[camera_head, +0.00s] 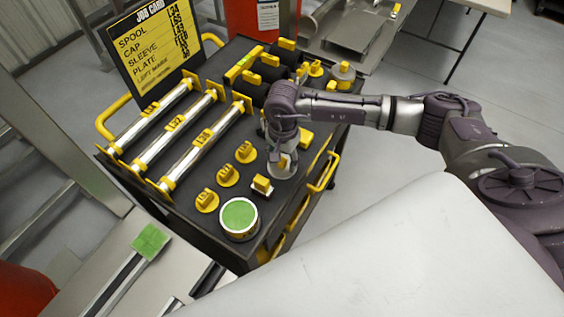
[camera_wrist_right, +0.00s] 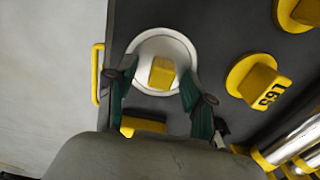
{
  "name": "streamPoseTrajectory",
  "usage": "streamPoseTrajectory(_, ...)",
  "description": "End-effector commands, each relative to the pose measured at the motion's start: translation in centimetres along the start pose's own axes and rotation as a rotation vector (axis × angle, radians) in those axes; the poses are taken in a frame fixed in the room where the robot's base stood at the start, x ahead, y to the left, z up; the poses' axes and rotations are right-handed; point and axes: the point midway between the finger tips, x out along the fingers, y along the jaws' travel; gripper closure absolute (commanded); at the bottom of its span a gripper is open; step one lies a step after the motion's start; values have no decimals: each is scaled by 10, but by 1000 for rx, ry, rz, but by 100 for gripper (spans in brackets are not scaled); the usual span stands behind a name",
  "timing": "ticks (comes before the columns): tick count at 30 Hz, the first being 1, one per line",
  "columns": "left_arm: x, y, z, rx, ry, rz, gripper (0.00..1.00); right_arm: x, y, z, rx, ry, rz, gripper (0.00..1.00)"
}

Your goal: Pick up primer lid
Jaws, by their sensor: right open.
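The primer lid appears to be a round white disc with a yellow block-shaped knob, lying on the dark cart top. It shows in the head view (camera_head: 280,172) partly hidden under my right gripper (camera_head: 284,150), and in the wrist view (camera_wrist_right: 143,49). In the wrist view my right gripper (camera_wrist_right: 155,90) is open, with its two green-padded fingers on either side of the knob, over the disc. Whether the fingers touch the lid I cannot tell. An open can with green contents (camera_head: 239,215) stands at the cart's near corner. My left gripper is not in view.
Silver spools (camera_head: 205,142) lie farther left. A job card (camera_head: 155,40) stands behind. Yellow handles (camera_head: 323,172) edge the cart's right side.

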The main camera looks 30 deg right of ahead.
Motion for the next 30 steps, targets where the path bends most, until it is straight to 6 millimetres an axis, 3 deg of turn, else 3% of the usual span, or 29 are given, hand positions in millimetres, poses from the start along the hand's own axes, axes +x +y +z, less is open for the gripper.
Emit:
streamPoseTrajectory(4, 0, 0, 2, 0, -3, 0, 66, 0, 0, 0, 0, 0, 0, 49)
streamPoseTrajectory(13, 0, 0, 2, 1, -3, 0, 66, 0, 0, 0, 0, 0, 0, 99)
streamPoseTrajectory(23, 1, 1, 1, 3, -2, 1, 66, -2, 0, 0, 1, 0, -2, 100)
streamPoseTrajectory(30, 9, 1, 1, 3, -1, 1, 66, -22, -1, -1, 0, 2, -4, 100)
